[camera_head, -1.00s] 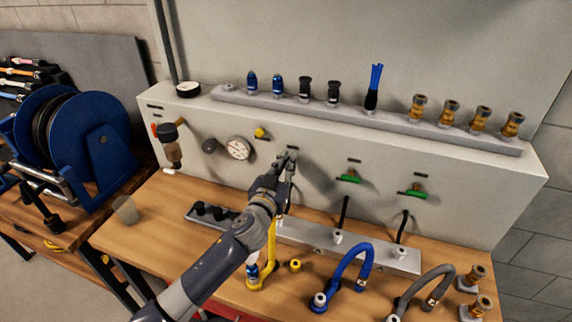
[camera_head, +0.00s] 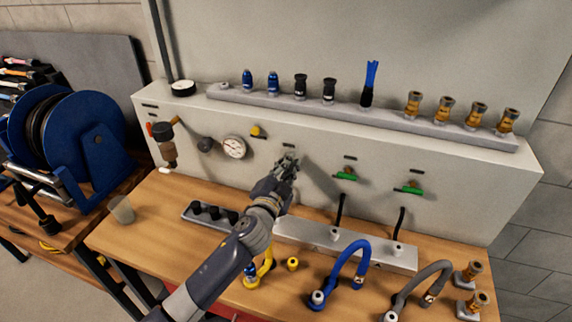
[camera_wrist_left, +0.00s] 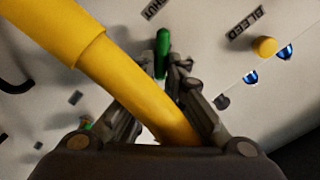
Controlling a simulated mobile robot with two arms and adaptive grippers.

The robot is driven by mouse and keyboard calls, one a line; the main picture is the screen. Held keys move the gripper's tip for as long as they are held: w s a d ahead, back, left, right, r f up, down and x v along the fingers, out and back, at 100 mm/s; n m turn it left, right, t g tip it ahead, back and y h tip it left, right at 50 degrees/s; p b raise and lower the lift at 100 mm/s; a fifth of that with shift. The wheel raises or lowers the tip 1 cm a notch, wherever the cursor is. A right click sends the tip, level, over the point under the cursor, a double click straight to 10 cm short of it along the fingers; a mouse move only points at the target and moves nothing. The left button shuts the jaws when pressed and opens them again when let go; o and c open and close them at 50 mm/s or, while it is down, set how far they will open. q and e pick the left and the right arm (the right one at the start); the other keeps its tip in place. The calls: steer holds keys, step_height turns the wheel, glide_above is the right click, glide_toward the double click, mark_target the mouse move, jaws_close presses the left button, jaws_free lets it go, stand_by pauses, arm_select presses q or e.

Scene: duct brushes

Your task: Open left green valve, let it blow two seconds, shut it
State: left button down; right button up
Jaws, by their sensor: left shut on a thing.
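My left gripper (camera_head: 287,165) is at the grey panel, at the left of the row of valves. In the left wrist view, its fingers (camera_wrist_left: 165,85) are shut on the green handle of the left valve (camera_wrist_left: 162,48). The handle sticks out beyond the fingertips, near a label reading SHUT. In the head view the gripper covers most of this valve. Two other green valves, the middle one (camera_head: 345,175) and the right one (camera_head: 408,189), sit farther right with their handles level. My right gripper is not in view.
A yellow hose (camera_wrist_left: 150,95) crosses close in front of the left wrist camera. A gauge (camera_head: 234,147) and yellow knob (camera_head: 257,131) sit left of the gripper. Blue (camera_head: 350,265) and grey (camera_head: 418,283) hoses stand on the bench. Brushes and fittings line the ledge (camera_head: 350,119) above.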

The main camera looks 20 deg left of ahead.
arm_select(q)
steer(key=shift+d+f+m, duration=0.1)
steer(key=shift+f+m, duration=0.1)
steer(key=shift+m, duration=1.15)
steer(key=shift+d+f+m, duration=0.1)
steer(key=shift+f+m, duration=0.1)
steer(key=shift+m, duration=1.2)
steer(key=shift+d+f+m, duration=0.1)
steer(key=shift+f+m, duration=0.1)
steer(key=shift+m, duration=1.15)
steer(key=c, duration=1.7)
jaws_free()
steer(key=shift+f, duration=0.1)
steer(key=shift+o, duration=0.2)
steer(key=s, duration=1.2)
steer(key=shift+a, duration=0.25)
steer(key=shift+f, duration=0.1)
